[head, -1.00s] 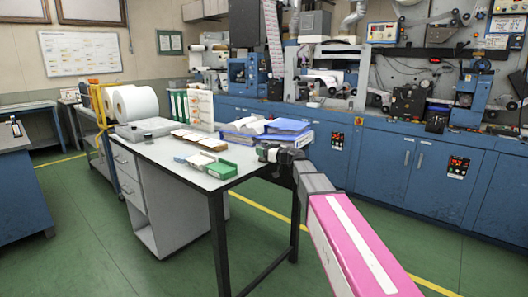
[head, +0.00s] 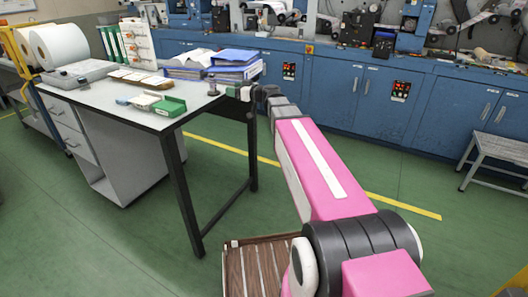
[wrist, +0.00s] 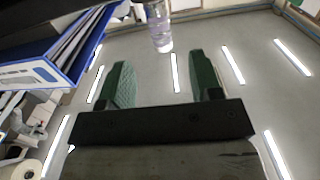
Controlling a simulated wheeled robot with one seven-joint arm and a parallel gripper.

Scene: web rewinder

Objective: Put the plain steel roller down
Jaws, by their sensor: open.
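A small shiny upright cylinder, which I take for the plain steel roller (head: 212,86), stands on the grey table (head: 130,118) near its right end. In the wrist view the roller (wrist: 160,28) shows at the top centre, just beyond the fingertips; its far end is cut off by the frame. My gripper (head: 232,91) is at the table's right edge, just right of the roller. The wrist view shows its two green fingers (wrist: 158,62) spread apart with nothing between them.
Blue binders (head: 232,62) lie behind the roller. A green box (head: 169,106), a clipboard (head: 135,78) and large white rolls (head: 58,46) are farther left. Blue cabinets (head: 345,85) stand behind. A grey step stool (head: 500,150) is at right.

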